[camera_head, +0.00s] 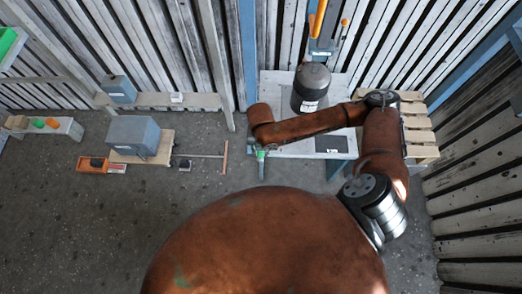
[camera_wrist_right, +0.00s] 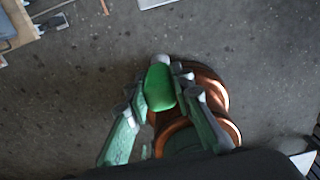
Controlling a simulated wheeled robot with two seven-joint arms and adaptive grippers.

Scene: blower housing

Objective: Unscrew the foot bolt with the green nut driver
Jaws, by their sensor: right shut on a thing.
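My right gripper (camera_head: 262,168) points down at the front left edge of the workbench. In the right wrist view its two fingers (camera_wrist_right: 158,97) are closed around the green nut driver (camera_wrist_right: 160,85), whose rounded handle faces the camera. A small green patch of the driver (camera_head: 260,154) shows at the gripper in the head view. The driver's lower end is hidden. A dark cylindrical housing with a white label (camera_head: 311,86) stands upright on the workbench (camera_head: 275,92), behind my right forearm. The foot bolt cannot be made out. My left gripper is not in view.
A grey box (camera_head: 134,136) stands on a low wooden platform to the left, with an orange tray (camera_head: 92,164) before it. A shelf (camera_head: 62,128) at far left holds small green and orange items. A wooden pallet (camera_head: 416,128) is right of the bench. The floor between is mostly clear.

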